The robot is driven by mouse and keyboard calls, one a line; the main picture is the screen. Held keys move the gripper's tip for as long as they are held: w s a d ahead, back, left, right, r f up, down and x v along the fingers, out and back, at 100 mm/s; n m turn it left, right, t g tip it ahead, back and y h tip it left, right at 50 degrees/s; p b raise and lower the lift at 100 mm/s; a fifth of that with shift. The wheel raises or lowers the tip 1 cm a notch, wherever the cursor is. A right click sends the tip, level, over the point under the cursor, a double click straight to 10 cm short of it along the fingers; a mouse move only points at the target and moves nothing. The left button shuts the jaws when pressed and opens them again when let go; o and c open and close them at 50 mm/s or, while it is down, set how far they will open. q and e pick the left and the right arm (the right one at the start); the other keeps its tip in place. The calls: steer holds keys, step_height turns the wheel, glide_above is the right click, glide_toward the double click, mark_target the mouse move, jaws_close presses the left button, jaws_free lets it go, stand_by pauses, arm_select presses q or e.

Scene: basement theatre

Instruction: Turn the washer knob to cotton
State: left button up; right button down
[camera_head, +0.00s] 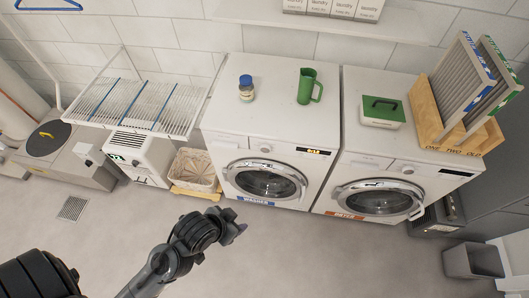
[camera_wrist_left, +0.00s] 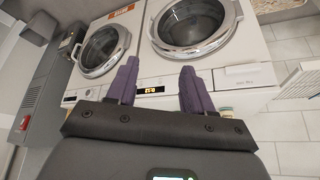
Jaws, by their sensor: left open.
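The washer (camera_head: 222,122) is the left white front-loader in the head view, with a blue label below its round door (camera_head: 265,180). Its small knob (camera_head: 265,149) sits on the front panel, left of the lit display (camera_head: 315,151). I cannot read the knob's setting. My left gripper (camera_head: 234,226) is in front of the washer, below and apart from the panel. In the left wrist view my left gripper (camera_wrist_left: 160,88) is open and empty, its purple fingers spread on either side of the display (camera_wrist_left: 152,90). The knob cannot be made out there; the right finger covers part of the panel.
The dryer (camera_head: 352,164) stands right of the washer. A jar (camera_head: 246,92) and green mug (camera_head: 306,87) stand on the washer. A laundry basket (camera_head: 193,171) is left of it; a grey bin (camera_head: 474,262) is at right. The floor in front is clear.

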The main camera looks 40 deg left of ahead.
arm_select(q)
steer(key=o, duration=0.4)
steer(key=w+f+t, duration=0.1)
steer(key=w+a+n+t+b, duration=0.1)
steer(key=w, duration=0.1)
steer(key=w+f+t, duration=0.1)
steer(key=w, duration=0.1)
steer(key=shift+a+f+y+b, duration=0.25)
steer(key=shift+f+y+b, duration=0.05)
steer(key=shift+f+b, duration=0.05)
steer(key=n+t+y+b, duration=0.5)
steer(key=t+y+b, duration=0.25)
steer(key=b, duration=1.95)
glide_toward(265, 149)
steer(key=x, duration=0.8)
steer(key=shift+w+a+f, duration=0.1)
steer(key=shift+w+f, duration=0.05)
steer(key=c, duration=1)
